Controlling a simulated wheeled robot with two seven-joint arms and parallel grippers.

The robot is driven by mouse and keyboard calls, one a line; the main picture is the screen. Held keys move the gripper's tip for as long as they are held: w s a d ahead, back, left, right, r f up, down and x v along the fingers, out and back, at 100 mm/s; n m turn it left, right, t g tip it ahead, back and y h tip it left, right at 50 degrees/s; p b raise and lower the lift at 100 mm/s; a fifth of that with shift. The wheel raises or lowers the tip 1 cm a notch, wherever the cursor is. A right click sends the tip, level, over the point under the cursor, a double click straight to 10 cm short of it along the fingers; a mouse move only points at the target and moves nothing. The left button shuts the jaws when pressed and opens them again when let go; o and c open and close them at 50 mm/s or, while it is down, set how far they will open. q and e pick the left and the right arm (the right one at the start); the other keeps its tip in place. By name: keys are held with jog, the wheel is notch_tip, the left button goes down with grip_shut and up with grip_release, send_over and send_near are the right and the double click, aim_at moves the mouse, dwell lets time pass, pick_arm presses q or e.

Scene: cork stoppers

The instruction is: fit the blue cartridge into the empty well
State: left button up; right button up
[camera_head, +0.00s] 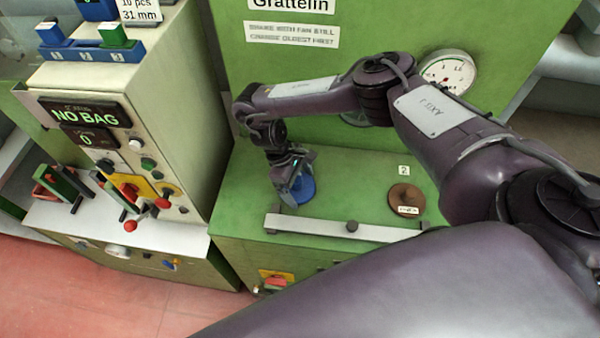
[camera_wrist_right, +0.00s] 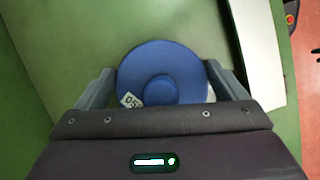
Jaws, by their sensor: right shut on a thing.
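My right gripper (camera_head: 293,184) is over the green bench top at the foot of the green panel. It is shut on the blue cartridge (camera_head: 303,190), a round disc. In the right wrist view the blue cartridge (camera_wrist_right: 180,70) sits between the two fingers (camera_wrist_right: 162,88), with a small white label reading "05" at its lower left. Whether it touches the bench or hangs just above cannot be told. A brown disc (camera_head: 400,194) with a white label lies to the right, by a tag marked 2. No empty well shows; the gripper and cartridge cover the bench beneath them. My left gripper is not in view.
A pale rail (camera_head: 300,226) with a dark knob runs along the bench's front edge. The control cabinet (camera_head: 170,100) with a "NO BAG" display stands close on the left. A dial gauge (camera_head: 463,74) is on the green panel, behind my arm.

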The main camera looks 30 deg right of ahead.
jog(key=shift+s+a+f, duration=0.15)
jog(key=shift+s+f, duration=0.35)
jog(key=shift+f, duration=0.2)
jog(key=o, duration=1.2)
jog(key=p+v, duration=0.1)
jog(key=v, duration=0.3)
jog(key=p+v, duration=0.1)
jog(key=v, duration=0.3)
jog(key=shift+w+r, duration=0.3)
jog(key=shift+w, duration=0.05)
jog(key=shift+r, duration=0.25)
jog(key=shift+w, duration=0.1)
jog(key=shift+d, duration=0.2)
